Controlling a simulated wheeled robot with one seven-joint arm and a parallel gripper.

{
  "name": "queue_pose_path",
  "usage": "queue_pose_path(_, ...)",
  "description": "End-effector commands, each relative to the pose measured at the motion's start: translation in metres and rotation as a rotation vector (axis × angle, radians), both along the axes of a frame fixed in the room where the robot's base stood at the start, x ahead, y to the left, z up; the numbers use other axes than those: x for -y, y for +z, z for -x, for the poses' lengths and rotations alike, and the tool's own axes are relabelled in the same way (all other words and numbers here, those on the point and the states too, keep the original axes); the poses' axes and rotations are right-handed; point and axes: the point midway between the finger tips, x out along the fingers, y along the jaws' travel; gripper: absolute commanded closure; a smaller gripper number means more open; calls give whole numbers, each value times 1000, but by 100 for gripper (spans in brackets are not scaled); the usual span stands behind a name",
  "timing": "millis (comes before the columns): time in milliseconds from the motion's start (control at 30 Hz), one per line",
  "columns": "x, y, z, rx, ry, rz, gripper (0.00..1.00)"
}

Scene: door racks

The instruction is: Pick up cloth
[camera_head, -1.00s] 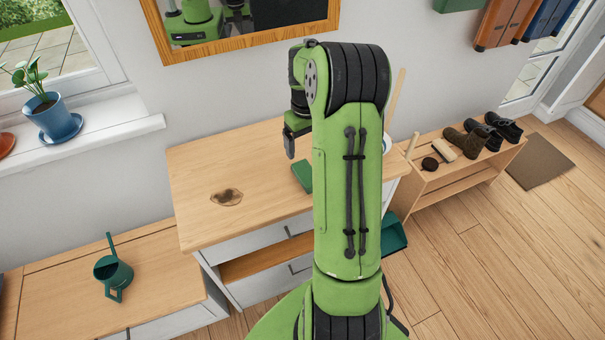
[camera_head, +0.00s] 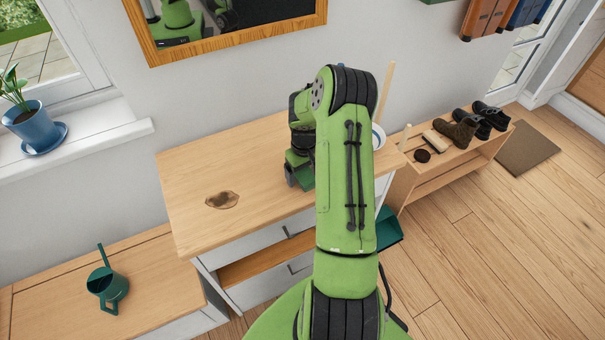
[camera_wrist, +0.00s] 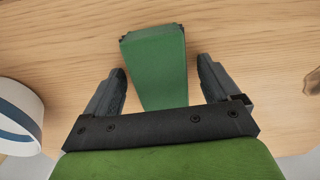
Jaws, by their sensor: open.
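The cloth (camera_wrist: 155,62) looks like a green, block-like folded piece lying on the wooden dresser top (camera_head: 270,150). In the wrist view it lies between the two fingers of my gripper (camera_wrist: 162,72), with clear gaps on both sides. My gripper is open, and neither finger touches the cloth. In the head view my gripper (camera_head: 298,180) is low over the right part of the dresser top, and my arm hides most of that area. I cannot make out the cloth for certain there.
A dark stain (camera_head: 222,200) marks the dresser top to the left. A white, blue-banded round container (camera_wrist: 18,115) stands close by on the left in the wrist view. A green watering can (camera_head: 108,285) is on the lower bench. A shoe rack (camera_head: 440,165) stands at right.

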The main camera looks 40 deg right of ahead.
Motion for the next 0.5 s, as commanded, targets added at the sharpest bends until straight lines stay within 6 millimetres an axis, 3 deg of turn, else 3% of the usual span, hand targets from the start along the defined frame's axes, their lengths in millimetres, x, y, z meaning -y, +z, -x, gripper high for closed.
queue_pose_path(67, 0, 1, 0, 0, 0, 0, 11)
queue_pose_path(400, 0, 1, 0, -1, 0, 0, 63)
queue_pose_path(500, 0, 1, 0, -1, 0, 0, 66)
